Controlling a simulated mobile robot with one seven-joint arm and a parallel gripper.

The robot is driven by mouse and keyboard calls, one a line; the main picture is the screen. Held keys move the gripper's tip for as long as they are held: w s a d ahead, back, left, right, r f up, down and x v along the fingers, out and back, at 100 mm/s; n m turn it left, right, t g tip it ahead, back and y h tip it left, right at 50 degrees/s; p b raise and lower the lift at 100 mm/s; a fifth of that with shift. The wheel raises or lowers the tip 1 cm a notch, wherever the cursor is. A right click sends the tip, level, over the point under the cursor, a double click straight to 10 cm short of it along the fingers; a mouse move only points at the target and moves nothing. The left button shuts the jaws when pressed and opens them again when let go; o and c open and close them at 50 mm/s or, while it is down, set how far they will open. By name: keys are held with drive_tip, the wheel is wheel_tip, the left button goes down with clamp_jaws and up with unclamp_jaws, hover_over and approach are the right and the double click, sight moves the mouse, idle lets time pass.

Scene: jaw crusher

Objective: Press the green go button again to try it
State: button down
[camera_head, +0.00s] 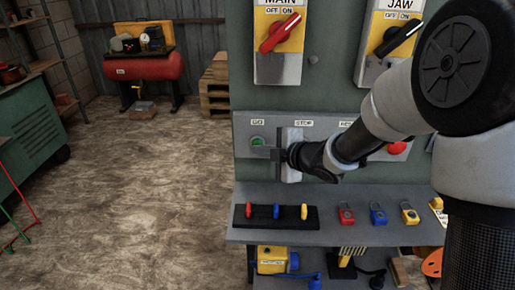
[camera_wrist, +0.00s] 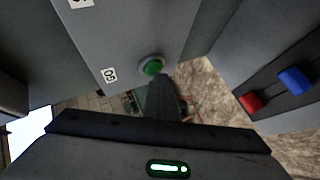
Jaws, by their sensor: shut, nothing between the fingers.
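The green go button (camera_head: 258,142) sits at the left end of the grey control box, under its GO label. In the wrist view the green button (camera_wrist: 152,66) shows whole in its round collar. My gripper (camera_head: 266,153) is shut and empty, just right of and slightly below the button in the head view. In the wrist view the closed fingertips (camera_wrist: 160,80) show just below the button's lower edge. I cannot tell whether they touch it. The gripper's body hides the stop control under the STOP label (camera_head: 304,123).
A red button (camera_head: 397,148) is at the box's right, partly behind my arm. Above are the red MAIN switch (camera_head: 281,33) and black JAW switch (camera_head: 399,39), both handles toward ON. Below, a shelf (camera_head: 330,232) holds a black rack (camera_head: 263,220) and several padlocks. Floor at left is open.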

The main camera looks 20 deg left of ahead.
drive_tip(key=s+b, duration=0.1)
drive_tip(key=s, duration=0.1)
drive_tip(key=s+d, duration=0.1)
drive_tip(key=s, duration=0.2)
drive_tip(key=shift+s+d+b, duration=0.15)
drive_tip(key=shift+s+b, duration=0.05)
drive_tip(key=shift+b, duration=0.15)
